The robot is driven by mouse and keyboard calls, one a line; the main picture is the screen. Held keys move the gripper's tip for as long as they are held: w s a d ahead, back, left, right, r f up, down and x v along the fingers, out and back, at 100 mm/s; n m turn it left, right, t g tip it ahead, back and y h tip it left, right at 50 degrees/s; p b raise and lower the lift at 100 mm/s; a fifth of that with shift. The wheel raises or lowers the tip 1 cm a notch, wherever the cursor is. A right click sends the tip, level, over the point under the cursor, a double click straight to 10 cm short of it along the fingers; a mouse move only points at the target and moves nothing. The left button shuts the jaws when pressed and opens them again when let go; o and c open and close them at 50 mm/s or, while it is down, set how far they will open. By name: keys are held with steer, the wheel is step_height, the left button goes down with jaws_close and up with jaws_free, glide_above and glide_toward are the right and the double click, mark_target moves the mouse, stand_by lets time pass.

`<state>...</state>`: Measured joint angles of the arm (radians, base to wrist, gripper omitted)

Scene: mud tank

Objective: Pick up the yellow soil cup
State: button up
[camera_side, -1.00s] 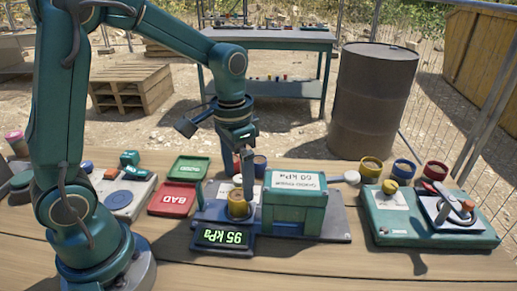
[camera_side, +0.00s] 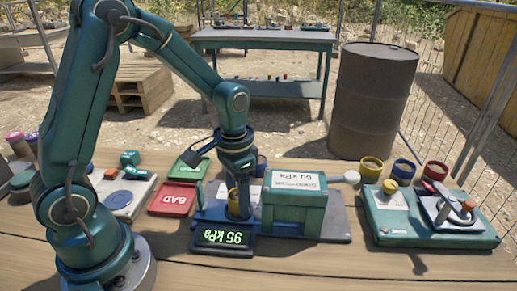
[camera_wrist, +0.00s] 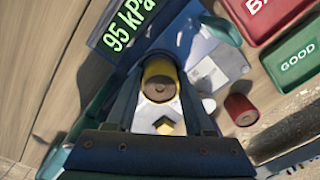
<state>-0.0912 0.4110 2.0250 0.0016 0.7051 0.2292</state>
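A yellow soil cup (camera_side: 234,210) filled with brown soil stands upright on the blue tester (camera_side: 208,214), behind its readout of 95 kPa. My gripper (camera_side: 243,203) is lowered over this cup and partly hides it. In the wrist view the yellow cup (camera_wrist: 160,70) lies between my two fingers (camera_wrist: 160,95), which look open, one on each side. I cannot tell whether either finger touches it. Another yellow cup of soil (camera_side: 371,167) stands at the back right, beside a blue cup (camera_side: 404,170) and a red cup (camera_side: 436,171).
A green box (camera_side: 294,212) marked 60 kPa stands close to the right of my gripper. A red BAD tray (camera_side: 172,199) and a green GOOD tray (camera_side: 188,166) lie to the left. A red cylinder (camera_wrist: 240,109) is near the cup. The front table edge is clear.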

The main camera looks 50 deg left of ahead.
jaws_close()
steer(key=shift+r, duration=0.1)
